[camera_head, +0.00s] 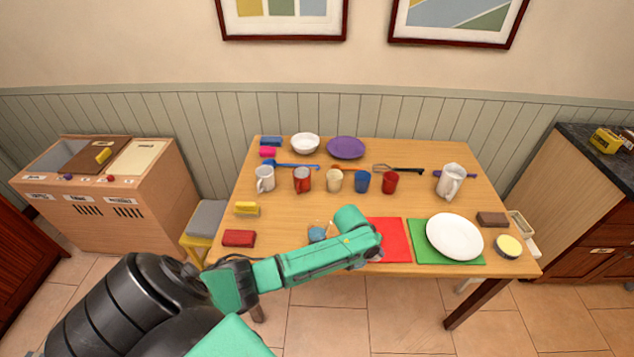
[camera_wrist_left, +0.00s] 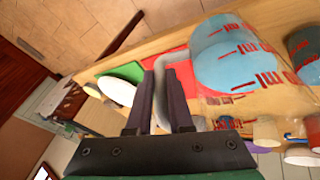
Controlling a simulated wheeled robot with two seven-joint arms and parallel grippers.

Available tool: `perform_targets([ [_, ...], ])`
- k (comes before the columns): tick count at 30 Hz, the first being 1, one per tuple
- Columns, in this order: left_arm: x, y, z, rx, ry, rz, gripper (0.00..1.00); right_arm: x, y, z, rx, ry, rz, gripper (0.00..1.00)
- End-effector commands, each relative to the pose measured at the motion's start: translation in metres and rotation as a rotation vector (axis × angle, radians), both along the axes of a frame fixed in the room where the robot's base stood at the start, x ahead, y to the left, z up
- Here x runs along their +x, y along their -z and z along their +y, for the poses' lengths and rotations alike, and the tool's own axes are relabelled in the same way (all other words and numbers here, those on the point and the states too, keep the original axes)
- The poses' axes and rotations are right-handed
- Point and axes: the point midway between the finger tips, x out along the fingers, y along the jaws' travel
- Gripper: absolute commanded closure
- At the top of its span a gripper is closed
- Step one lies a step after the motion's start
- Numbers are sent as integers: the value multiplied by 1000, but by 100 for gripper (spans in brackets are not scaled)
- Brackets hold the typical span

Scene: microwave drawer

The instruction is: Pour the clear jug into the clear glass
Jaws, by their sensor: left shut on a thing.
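The clear jug (camera_wrist_left: 232,65) holds blue liquid and carries red ml marks. It fills the upper right of the left wrist view, close to my fingers. My left gripper (camera_wrist_left: 165,75) is shut on the jug, with its fingers at the grey handle side. In the head view the clear jug (camera_head: 319,234) is a faint outline with blue in it, over the table's front, partly behind my arm. My right gripper is out of view.
The wooden table (camera_head: 285,210) has a row of mugs and cups behind the jug, including a red cup (camera_head: 390,182). A red mat (camera_head: 392,232), a white plate (camera_head: 454,237), a red block (camera_head: 239,238) and a yellow sponge (camera_head: 247,209) lie near the front.

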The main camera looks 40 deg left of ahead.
Motion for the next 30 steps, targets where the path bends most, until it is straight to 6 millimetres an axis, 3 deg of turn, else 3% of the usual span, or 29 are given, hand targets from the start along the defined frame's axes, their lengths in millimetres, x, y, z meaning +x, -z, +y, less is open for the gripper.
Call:
perform_targets([
  [3, 4, 33, -16, 174, 4, 20, 100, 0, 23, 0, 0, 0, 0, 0],
  [4, 4, 33, -17, 204, 2, 22, 100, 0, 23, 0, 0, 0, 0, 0],
  [11, 4, 25, -13, 212, -2, 22, 100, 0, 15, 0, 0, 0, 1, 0],
  [17, 4, 1, -14, 210, -2, 21, 100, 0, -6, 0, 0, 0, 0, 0],
  [23, 4, -13, -14, 209, -2, 20, 100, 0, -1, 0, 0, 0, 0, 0],
  [30, 4, -13, -13, 210, -2, 22, 100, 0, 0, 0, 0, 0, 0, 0],
])
